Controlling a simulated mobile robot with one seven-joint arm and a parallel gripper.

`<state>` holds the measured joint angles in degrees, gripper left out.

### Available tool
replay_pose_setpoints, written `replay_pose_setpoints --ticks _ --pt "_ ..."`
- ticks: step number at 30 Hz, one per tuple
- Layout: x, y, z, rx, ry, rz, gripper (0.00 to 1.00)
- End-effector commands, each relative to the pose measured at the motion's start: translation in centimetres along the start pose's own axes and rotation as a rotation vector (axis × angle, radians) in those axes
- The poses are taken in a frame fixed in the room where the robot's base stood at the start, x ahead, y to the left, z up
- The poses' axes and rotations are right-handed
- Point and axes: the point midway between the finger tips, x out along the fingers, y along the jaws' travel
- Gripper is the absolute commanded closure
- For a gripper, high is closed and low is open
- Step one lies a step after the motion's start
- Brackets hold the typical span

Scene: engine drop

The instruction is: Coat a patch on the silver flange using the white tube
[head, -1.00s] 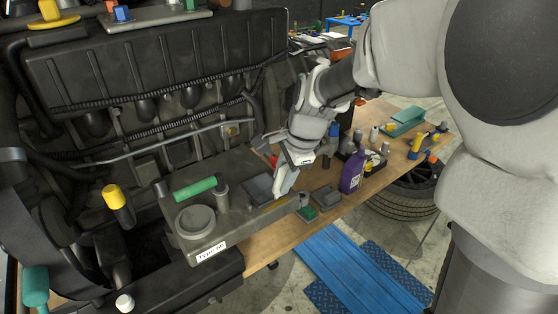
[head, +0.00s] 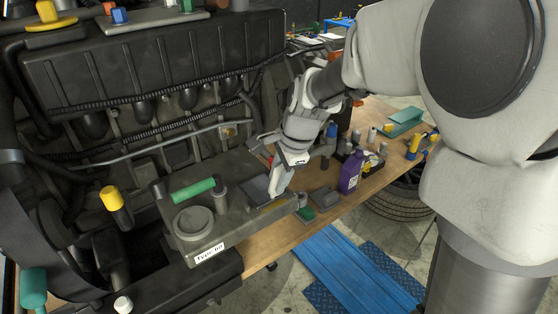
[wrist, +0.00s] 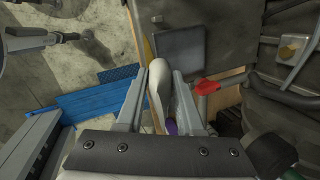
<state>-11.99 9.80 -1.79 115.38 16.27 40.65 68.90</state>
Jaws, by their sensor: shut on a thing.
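My gripper (head: 286,166) is shut on the white tube (head: 279,181), which points down over the right part of the grey block marked TYPE 60 (head: 184,248). In the wrist view, the tube (wrist: 157,76) lies between the two fingers of my gripper (wrist: 157,92). Its end overlaps the left edge of a dark square plate (wrist: 180,50). I cannot tell whether it touches the surface. A grey round ring (head: 193,223) stands on the left part of the block. I cannot tell for sure which part is the silver flange.
A green cylinder (head: 193,190) lies near the ring. A purple bottle (head: 350,174) and several small items stand on the wooden bench (head: 262,240) to the right. The black engine (head: 150,70) rises behind the block. Blue panels (head: 345,265) lie on the floor.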

Motion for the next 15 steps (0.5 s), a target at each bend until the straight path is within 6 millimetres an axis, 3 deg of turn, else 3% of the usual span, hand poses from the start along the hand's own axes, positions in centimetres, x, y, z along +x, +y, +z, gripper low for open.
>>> replay_pose_setpoints --ticks 15 --pt "0.5 -2.0 0.6 -0.001 -0.001 0.002 1.0"
